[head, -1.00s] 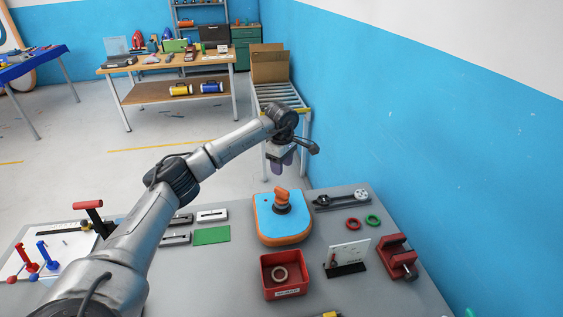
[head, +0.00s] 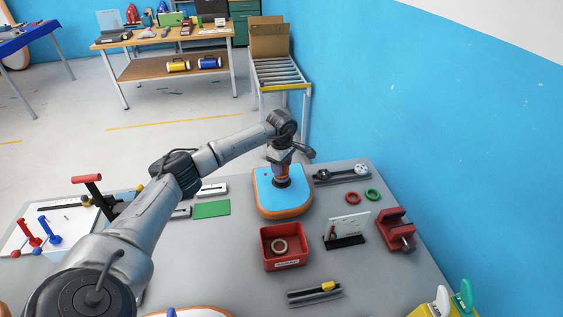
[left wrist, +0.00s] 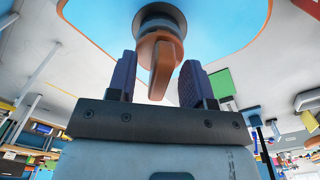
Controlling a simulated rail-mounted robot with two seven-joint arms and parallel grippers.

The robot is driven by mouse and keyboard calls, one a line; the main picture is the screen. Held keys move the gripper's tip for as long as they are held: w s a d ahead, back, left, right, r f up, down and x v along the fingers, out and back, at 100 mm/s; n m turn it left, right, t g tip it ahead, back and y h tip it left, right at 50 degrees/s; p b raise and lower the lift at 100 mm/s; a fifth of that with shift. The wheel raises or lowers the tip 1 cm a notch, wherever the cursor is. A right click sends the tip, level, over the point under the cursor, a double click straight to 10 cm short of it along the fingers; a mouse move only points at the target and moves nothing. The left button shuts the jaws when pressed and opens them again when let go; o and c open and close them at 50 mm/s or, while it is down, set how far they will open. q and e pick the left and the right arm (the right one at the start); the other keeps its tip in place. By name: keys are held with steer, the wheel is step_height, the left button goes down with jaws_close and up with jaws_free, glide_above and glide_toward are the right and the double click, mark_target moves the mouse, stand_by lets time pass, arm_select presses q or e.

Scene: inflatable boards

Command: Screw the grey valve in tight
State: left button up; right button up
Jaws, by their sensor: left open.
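The valve (head: 283,183) stands upright on the blue board with an orange rim (head: 263,200). In the left wrist view the valve (left wrist: 160,50) has an orange handle and a grey collar seated against the blue face (left wrist: 215,20). My left gripper (head: 283,165) points down over it. In the left wrist view its two dark fingers are apart, one on each side of the orange handle (left wrist: 165,65), with gaps showing; the gripper (left wrist: 157,82) is open and holds nothing. In the head view my gripper hides the handle's top. My right gripper is not in view.
A red bin (head: 284,262) holding a ring stands in front of the board. A red vise (head: 397,232), a small upright card (head: 346,228), red and green rings (head: 371,195) and a wrench (head: 340,174) are to the right. A blue wall (head: 440,150) borders that side.

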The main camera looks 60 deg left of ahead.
arm_select(q)
steer(key=shift+c, duration=0.2)
jaws_close()
steer(key=c, duration=0.6)
jaws_free()
jaws_close()
steer(key=m, duration=0.3)
steer(key=shift+m, duration=0.4)
steer(key=shift+m+b, duration=0.3)
steer(key=shift+m, duration=1.2)
